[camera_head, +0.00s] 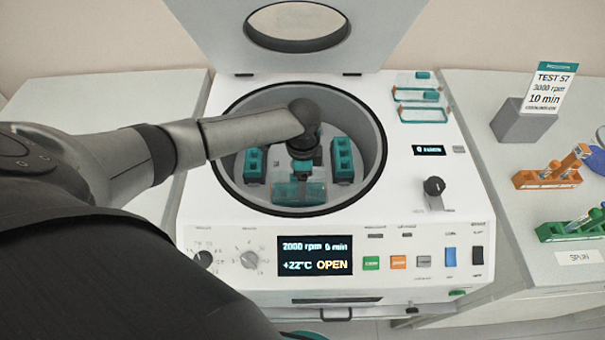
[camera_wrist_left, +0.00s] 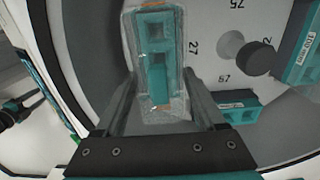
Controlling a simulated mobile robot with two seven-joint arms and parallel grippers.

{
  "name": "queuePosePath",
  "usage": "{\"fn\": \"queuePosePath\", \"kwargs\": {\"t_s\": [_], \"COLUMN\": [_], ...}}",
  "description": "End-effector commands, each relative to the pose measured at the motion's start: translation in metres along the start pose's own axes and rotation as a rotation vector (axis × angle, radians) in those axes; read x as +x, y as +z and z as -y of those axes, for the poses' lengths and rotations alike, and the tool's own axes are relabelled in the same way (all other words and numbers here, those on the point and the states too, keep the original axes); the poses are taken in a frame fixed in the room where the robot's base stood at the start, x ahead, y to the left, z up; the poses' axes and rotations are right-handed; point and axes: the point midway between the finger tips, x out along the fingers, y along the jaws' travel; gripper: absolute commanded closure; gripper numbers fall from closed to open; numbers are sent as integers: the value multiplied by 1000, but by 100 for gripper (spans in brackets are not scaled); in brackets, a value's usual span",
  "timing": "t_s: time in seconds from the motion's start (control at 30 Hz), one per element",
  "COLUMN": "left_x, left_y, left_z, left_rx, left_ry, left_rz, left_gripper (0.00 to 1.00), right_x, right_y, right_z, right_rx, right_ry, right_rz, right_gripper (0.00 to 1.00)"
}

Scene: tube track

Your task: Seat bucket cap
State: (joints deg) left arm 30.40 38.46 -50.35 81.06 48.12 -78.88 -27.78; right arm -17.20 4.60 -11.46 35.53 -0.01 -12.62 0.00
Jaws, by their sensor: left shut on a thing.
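The bucket cap (camera_wrist_left: 177,100), a clear box-shaped cover with a teal part at its middle, is between the fingers of my left gripper (camera_wrist_left: 160,78) in the left wrist view. My left gripper (camera_head: 302,168) is shut on it inside the open centrifuge bowl (camera_head: 365,120), at the front of the rotor. A teal bucket (camera_head: 300,193) shows under the gripper in the head view; whether the cap touches or sits flush on it I cannot tell. Other teal buckets stand at the left (camera_head: 255,165) and right (camera_head: 343,160) of the rotor. My right gripper is not in view.
The centrifuge lid (camera_head: 390,25) stands open behind the bowl. More clear caps (camera_head: 418,95) lie on the top panel at the right. An orange tube rack (camera_head: 545,178), a green rack (camera_head: 570,230) and a sign holder (camera_head: 523,122) stand on the right bench.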

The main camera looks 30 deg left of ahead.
Motion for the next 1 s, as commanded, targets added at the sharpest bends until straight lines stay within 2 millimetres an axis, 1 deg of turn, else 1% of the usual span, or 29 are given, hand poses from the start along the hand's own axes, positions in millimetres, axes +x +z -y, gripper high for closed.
{"fn": "queuePosePath", "kwargs": {"t_s": [0.37, 0.7, 0.9, 0.93, 1.0], "left_x": [1, 10, 10, 10, 10], "left_y": [0, 0, 0, 0, 0], "left_z": [0, 0, 0, 0, 0], "left_rx": [0, 0, 1, 1, 0], "left_ry": [0, 0, -1, -1, -1], "left_rz": [0, 0, 0, 0, 0], "left_gripper": [81, 81, 81, 26, 18], "right_x": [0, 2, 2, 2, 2], "right_y": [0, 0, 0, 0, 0], "right_z": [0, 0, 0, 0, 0], "right_rx": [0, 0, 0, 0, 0], "right_ry": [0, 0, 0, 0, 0], "right_rz": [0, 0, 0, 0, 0], "right_gripper": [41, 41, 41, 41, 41]}}
